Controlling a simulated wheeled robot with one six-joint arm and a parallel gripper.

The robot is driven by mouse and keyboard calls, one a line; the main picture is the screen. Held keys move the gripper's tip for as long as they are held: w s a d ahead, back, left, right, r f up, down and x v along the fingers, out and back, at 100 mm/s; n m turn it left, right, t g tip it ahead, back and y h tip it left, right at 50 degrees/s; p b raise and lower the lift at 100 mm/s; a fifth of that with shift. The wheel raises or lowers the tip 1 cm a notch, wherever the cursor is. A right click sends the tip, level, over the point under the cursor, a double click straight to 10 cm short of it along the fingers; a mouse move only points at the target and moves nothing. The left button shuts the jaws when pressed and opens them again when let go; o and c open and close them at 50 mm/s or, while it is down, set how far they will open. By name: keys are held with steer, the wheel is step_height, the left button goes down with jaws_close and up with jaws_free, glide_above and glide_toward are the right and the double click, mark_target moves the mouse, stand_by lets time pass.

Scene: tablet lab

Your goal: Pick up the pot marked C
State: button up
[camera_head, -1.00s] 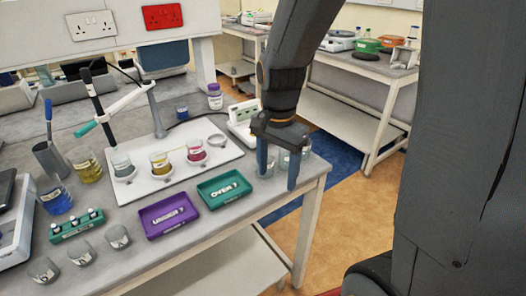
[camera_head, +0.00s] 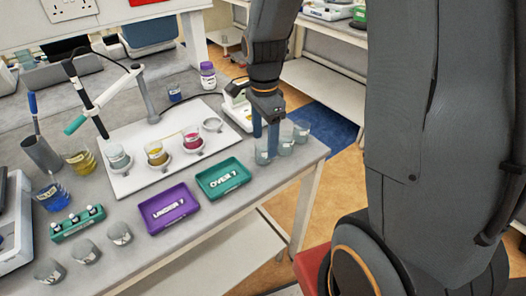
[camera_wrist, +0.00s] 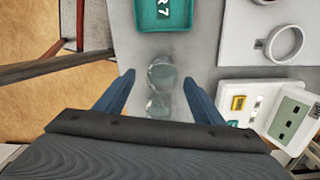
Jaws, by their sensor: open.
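My gripper (camera_head: 265,150) points down at the right end of the bench, with its blue fingers among several clear glass pots (camera_head: 286,140). In the wrist view the fingers of my gripper (camera_wrist: 159,78) are apart, and clear pots (camera_wrist: 161,74) show between them, overlapping in line. I cannot tell whether the fingers touch any glass. The white board holds a pale pot (camera_head: 117,157), a yellow pot (camera_head: 156,153) and a pink pot (camera_head: 192,138). Small grey pots (camera_head: 85,252) stand at the front left. No letter C is legible on any pot.
A green tray (camera_head: 223,180) and a purple tray (camera_head: 170,208) lie in front of the white board (camera_head: 128,182). A white instrument (camera_head: 238,106) stands behind my gripper. The bench's right edge is close to the clear pots.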

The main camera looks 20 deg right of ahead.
mark_target(264, 147)
steer(key=shift+w+f+p, duration=0.2)
steer(key=shift+f+p, duration=0.4)
steer(key=shift+f, duration=1.45)
steer(key=c, duration=1.1)
